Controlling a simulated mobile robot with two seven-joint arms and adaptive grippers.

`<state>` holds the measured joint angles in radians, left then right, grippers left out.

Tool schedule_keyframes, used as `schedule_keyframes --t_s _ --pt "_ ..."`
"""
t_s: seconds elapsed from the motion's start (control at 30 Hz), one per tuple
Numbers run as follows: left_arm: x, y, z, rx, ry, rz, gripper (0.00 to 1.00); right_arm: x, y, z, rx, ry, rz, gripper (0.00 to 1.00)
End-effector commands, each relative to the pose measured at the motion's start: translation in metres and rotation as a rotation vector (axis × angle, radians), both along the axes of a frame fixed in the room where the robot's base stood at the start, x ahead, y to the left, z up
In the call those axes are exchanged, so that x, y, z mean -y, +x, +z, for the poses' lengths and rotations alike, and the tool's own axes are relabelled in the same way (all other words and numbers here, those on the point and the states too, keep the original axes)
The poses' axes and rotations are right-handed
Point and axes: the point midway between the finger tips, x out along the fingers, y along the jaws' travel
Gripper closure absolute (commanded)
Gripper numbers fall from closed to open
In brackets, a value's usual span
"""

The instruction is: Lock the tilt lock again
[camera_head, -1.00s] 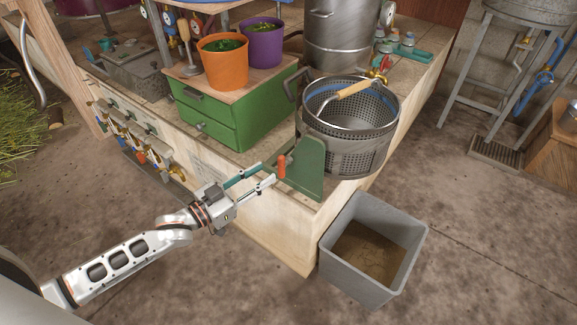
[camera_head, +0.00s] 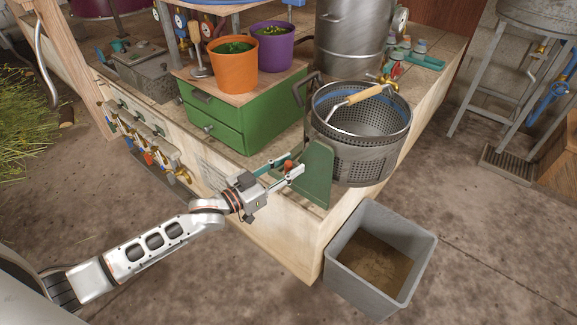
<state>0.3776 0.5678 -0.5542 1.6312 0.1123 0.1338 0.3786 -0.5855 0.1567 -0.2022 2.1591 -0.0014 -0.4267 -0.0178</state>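The tilt lock's red handle (camera_head: 288,165) stands at the left side of the green bracket (camera_head: 318,172) that carries the perforated metal basket (camera_head: 358,150). The basket stands upright, with its wood-gripped bail handle (camera_head: 352,102) across the top. My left gripper (camera_head: 293,165) reaches in from the left, with one finger on each side of the red handle. The fingers look apart; contact with the handle cannot be made out. The near finger hides the lower part of the handle. My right gripper is not in view.
A green drawer box (camera_head: 240,118) stands behind my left gripper, bearing an orange pot (camera_head: 234,72) and a purple pot (camera_head: 273,50). A grey bin (camera_head: 345,265) with brown contents stands on the floor below the basket.

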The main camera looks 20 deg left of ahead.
Motion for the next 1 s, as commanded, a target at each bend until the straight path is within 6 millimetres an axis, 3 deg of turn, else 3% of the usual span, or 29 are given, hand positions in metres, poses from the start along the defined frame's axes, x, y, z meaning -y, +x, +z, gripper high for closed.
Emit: schedule_keyframes --t_s 0.03,0.13,0.57,0.8,1.0 --pt "0.000 0.000 0.000 0.000 0.000 0.000 0.74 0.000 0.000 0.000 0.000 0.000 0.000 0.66" --pt "0.000 0.000 0.000 0.000 0.000 0.000 1.00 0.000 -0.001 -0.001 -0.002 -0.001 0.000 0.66" --pt "0.001 0.000 0.002 0.017 0.041 0.000 1.00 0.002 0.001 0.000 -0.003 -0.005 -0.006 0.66" --pt "0.004 -0.001 0.006 0.069 0.175 0.001 1.00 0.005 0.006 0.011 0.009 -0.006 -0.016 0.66" --pt "0.008 -0.002 0.005 0.130 0.345 0.001 1.00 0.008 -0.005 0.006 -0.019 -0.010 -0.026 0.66"
